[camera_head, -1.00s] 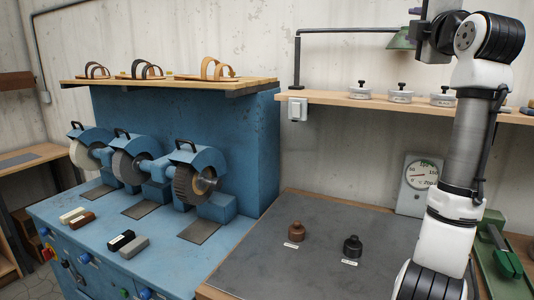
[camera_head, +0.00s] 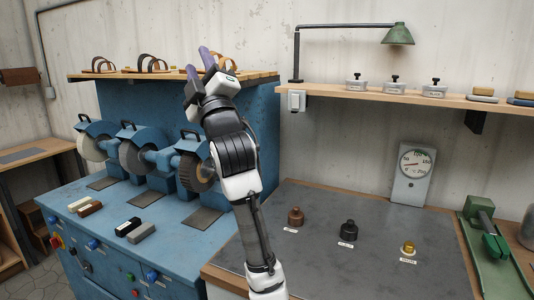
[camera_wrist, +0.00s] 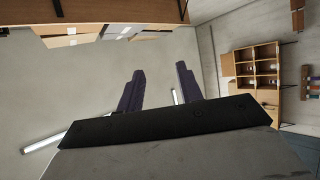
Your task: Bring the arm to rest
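My gripper (camera_head: 197,58) is raised in the head view, in front of the right end of the sandal shelf, with its purple fingers pointing up. It hides part of the rightmost sandal. In the wrist view my gripper (camera_wrist: 160,69) shows two dark purple fingers spread apart, with nothing between them. My arm rises from the bottom centre, between the blue machine and the grey-topped bench.
The blue grinding machine (camera_head: 80,205) with several wheels stands left. The sandal shelf (camera_head: 130,77) is above it. The grey bench (camera_head: 380,255) carries several small weights and a dial gauge (camera_head: 412,175). A green lamp (camera_head: 398,35) hangs over the right shelf (camera_head: 380,97).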

